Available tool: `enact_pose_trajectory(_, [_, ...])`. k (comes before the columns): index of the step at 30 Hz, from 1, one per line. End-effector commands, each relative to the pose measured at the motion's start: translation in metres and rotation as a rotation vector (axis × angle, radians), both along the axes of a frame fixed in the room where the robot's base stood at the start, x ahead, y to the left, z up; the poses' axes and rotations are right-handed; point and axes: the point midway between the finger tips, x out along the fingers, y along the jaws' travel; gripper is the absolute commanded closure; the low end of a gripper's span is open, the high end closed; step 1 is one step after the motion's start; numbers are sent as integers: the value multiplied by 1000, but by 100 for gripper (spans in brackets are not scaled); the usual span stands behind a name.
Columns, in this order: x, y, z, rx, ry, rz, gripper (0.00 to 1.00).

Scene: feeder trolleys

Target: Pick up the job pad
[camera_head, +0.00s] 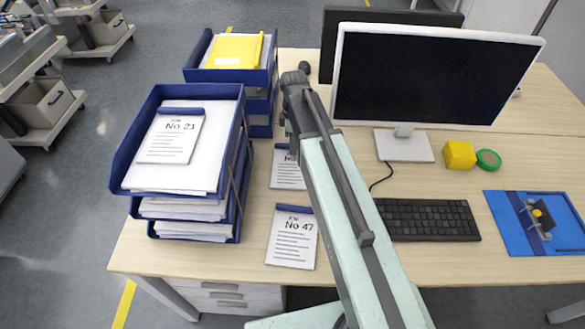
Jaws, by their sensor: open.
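Three white pads with dark blue top strips show. One pad marked No 21 (171,138) lies on the papers in the top tray of the near blue tray stack (122,160). A second pad marked No 47 (291,240) lies flat on the desk, right of that stack. A third pad (286,172) lies on the desk behind it, its upper right part hidden by my arm. My gripper (292,130) is open, above the desk near the third pad and apart from the No 47 pad. Its fingertips are hard to make out.
A far blue tray stack (265,78) holds a yellow folder (235,50). On the right stand a monitor (425,80), a keyboard (427,220), a yellow cube (459,155), a green tape roll (488,159) and a blue mat (508,225). The desk front (240,268) is clear.

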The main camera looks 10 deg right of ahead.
Motion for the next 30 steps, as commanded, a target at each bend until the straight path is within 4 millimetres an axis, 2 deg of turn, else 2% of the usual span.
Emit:
enact_pose_trajectory(2, [0, 0, 2, 0, 0, 0, 58])
enact_pose_trajectory(3, [0, 0, 2, 0, 0, 0, 64])
enact_pose_trajectory(7, [0, 0, 2, 0, 0, 0, 100])
enact_pose_trajectory(20, [0, 0, 4, 0, 0, 0, 100])
enact_pose_trajectory(30, [0, 0, 25, 0, 1, 1, 100])
